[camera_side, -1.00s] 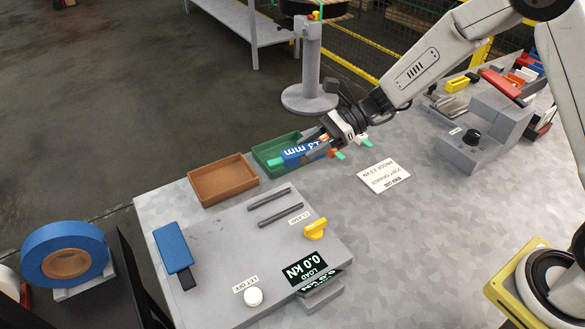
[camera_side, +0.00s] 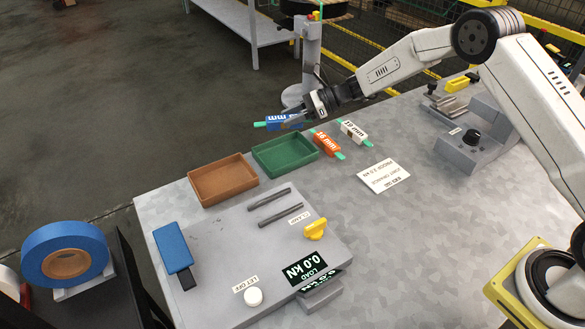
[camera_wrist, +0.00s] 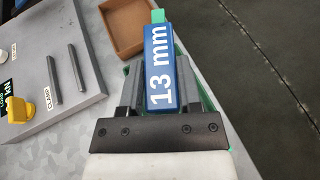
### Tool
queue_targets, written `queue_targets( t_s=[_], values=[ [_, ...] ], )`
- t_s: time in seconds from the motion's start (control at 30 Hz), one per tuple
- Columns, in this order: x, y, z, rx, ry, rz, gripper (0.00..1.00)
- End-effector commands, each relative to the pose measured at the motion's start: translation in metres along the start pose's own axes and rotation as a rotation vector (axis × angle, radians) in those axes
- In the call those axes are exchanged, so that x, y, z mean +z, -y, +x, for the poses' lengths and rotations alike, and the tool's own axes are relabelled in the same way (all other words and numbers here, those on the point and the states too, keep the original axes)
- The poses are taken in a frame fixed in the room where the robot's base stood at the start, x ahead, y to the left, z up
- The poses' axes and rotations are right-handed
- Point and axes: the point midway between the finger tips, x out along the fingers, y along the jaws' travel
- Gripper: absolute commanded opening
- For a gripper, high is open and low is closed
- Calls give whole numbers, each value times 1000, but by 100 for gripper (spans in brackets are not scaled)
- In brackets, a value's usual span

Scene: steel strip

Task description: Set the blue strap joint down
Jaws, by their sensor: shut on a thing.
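The blue strap joint (camera_side: 284,121) is a blue block with green strap ends and is held in my gripper (camera_side: 293,121). In the side view it is up in the air, above and behind the green tray (camera_side: 286,166). The wrist view shows the joint (camera_wrist: 160,68) marked "13 mm", lengthwise between my two fingers (camera_wrist: 160,90). There the green tray is mostly hidden behind the joint and gripper. An orange joint (camera_side: 326,143) marked "16 mm" and a white joint (camera_side: 353,131) marked "19 mm" lie on the table right of the green tray.
An empty brown tray (camera_side: 222,194) stands left of the green tray. The grey test fixture (camera_side: 225,245) with two bars, a yellow knob (camera_side: 314,231) and a white button (camera_side: 253,297) is in front. A sign card (camera_side: 384,175) lies to the right.

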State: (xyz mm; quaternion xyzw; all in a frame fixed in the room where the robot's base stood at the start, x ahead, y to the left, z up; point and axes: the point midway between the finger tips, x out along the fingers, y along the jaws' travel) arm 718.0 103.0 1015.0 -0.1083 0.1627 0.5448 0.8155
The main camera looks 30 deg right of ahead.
Motion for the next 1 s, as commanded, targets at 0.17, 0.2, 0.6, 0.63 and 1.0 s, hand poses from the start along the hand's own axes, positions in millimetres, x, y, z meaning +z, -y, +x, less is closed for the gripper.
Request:
queue_targets(
  t_s=[0.17,0.2,0.6,0.63,1.0],
  values=[
    [0,0,0,-1,1,0,0],
    [0,0,0,-1,1,0,0],
    [-6,0,2,0,1,0,0],
    [-7,0,3,0,1,0,0],
    [-29,0,12,1,0,0,0]
  ],
)
